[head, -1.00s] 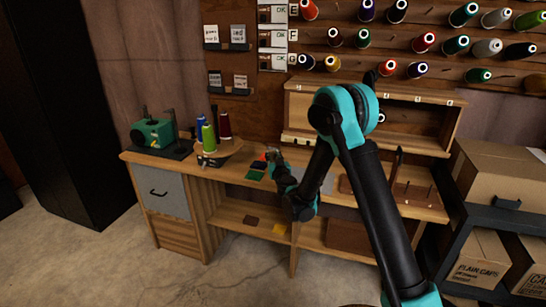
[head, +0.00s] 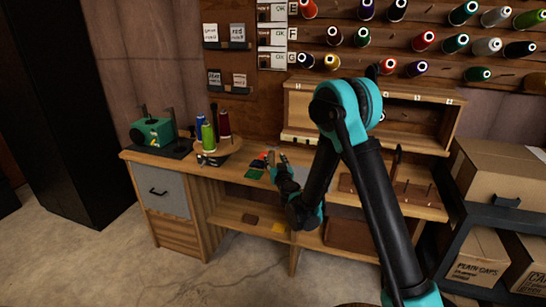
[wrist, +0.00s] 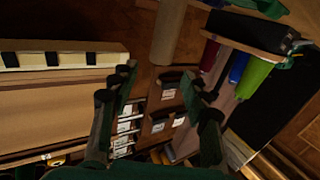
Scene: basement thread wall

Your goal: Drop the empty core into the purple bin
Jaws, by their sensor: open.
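A plain tan cylinder (wrist: 168,35), which looks like the empty core, stands on the bench at the top of the wrist view, which is upside down. It is beyond my fingertips and apart from them. My gripper (wrist: 157,76) is open with nothing between its fingers. In the head view my gripper (head: 278,158) is low over the bench's middle, in front of the wall cubby. I cannot pick out the core in the head view. No purple bin can be made out in either view.
A spool stand (head: 222,152) with blue, green and dark red spools is left of my gripper, beside a teal machine (head: 152,132). The wooden cubby (head: 415,120) is behind my arm. Cardboard boxes (head: 505,180) stand at right.

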